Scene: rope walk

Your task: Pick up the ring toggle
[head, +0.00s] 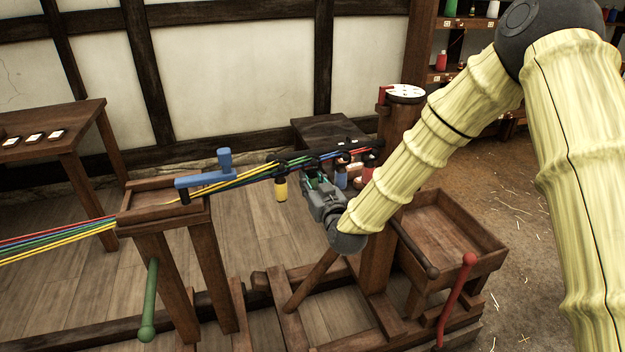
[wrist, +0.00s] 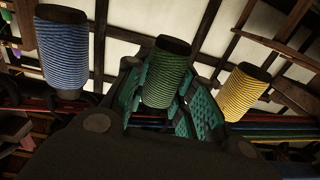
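I cannot make out for certain which thing is the ring toggle. Cord-wound cylinders with dark ends hang below the taut coloured strands: a yellow one (head: 280,187), a blue one (head: 341,175) and a red one (head: 368,173). In the wrist view a green cylinder (wrist: 165,76) shows between the teal finger pads. The blue cylinder (wrist: 62,50) is to its left and the yellow cylinder (wrist: 246,92) to its right. My gripper (head: 318,187) is beneath the strands, its fingers apart around the green cylinder. Contact with it cannot be told.
Coloured strands (head: 235,180) run left over a wooden trestle (head: 165,217) bearing a blue tool (head: 203,175). A wooden post with a white disc (head: 405,93) and an open wooden tray (head: 478,239) stand at right. A table (head: 70,125) is at far left.

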